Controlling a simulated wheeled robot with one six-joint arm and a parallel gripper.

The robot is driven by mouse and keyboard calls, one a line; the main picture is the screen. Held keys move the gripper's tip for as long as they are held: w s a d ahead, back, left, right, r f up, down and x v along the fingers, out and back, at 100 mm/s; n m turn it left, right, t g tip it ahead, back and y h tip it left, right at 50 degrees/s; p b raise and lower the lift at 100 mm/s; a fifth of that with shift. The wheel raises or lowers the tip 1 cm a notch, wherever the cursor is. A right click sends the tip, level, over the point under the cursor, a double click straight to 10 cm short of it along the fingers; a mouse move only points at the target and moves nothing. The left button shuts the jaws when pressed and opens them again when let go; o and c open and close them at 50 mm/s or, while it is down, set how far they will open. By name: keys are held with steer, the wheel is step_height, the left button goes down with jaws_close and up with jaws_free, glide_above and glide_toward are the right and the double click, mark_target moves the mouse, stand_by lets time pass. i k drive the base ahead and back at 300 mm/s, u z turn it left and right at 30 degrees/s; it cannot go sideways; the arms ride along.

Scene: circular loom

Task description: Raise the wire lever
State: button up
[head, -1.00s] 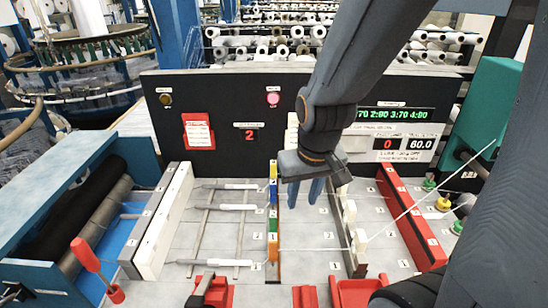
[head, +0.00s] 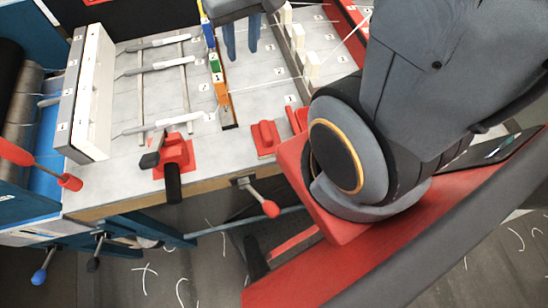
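Several levers show, and no label that I can read tells which is the wire lever. A red-knobbed lever (head: 262,199) sticks out from the front edge below the table. A blue-knobbed lever (head: 42,268) and a black-knobbed lever (head: 96,254) hang under the table at lower left. A red-handled lever (head: 45,168) is at the far left. My gripper (head: 241,55) is at the top, above the table, with its blue fingers pointing down and apart. Nothing shows between them. It is well away from all these levers.
The grey table (head: 175,97) carries white rods, a coloured strip (head: 215,68) and a white block (head: 95,95). A red clamp with a black handle (head: 174,160) and a red block (head: 265,138) sit near its front edge. White thread scraps lie on the floor (head: 195,262).

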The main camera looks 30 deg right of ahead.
mark_target(269, 208)
steer(key=z, duration=0.35)
steer(key=k, duration=1.65)
steer(key=u, duration=0.4)
steer(key=i, duration=0.45)
steer(key=z, duration=0.05)
